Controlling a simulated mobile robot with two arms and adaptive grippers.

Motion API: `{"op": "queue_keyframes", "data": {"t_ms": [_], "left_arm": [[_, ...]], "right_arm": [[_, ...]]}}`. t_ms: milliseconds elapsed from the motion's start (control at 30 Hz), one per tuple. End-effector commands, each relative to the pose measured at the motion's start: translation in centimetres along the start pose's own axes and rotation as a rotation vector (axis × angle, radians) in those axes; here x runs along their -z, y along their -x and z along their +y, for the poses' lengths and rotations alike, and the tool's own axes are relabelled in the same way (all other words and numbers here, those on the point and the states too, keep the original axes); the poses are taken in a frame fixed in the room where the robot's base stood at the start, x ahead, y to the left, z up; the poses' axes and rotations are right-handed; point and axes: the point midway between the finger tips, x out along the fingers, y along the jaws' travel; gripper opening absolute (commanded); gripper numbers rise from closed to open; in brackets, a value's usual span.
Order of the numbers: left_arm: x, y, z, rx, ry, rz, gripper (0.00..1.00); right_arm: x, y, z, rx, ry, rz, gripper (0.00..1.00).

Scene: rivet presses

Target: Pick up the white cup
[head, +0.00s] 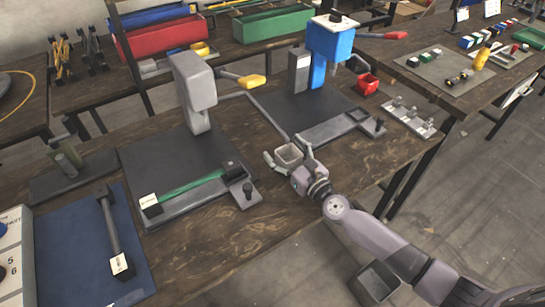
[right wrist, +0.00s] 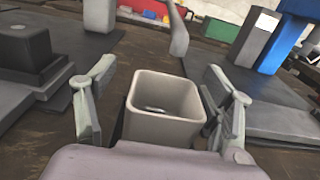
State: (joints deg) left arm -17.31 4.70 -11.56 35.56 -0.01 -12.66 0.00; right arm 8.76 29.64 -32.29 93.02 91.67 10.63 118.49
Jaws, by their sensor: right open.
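The white cup (head: 289,155) is a square, greyish-white open cup standing on the wooden table between the two presses. In the right wrist view the cup (right wrist: 165,108) stands upright, with something small and metallic inside. My right gripper (head: 288,156) is open, with one finger on each side of the cup. In the right wrist view the fingers of my right gripper (right wrist: 163,105) show gaps to the cup on both sides. My left gripper is not in view.
A grey press (head: 195,85) stands left of the cup and a blue press (head: 330,45) behind it to the right. A green strip (head: 190,187) lies on the left press base.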

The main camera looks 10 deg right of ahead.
Motion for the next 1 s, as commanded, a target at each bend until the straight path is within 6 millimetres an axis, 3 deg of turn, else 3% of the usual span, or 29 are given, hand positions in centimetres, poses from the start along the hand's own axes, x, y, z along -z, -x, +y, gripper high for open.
{"op": "queue_keyframes", "data": {"t_ms": [167,300,500,1000], "left_arm": [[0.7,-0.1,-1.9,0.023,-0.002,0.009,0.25],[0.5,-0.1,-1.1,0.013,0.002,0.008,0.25],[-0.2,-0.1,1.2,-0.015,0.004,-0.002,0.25],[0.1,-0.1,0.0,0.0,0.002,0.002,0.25]], "right_arm": [[0.0,0.1,-0.4,0.002,0.0,0.001,0.75],[0.0,0.1,-0.4,0.002,0.0,0.001,0.75],[0.0,0.1,-0.4,0.002,0.0,0.001,0.62],[0.0,0.1,-0.4,0.002,0.0,0.001,0.28]]}}
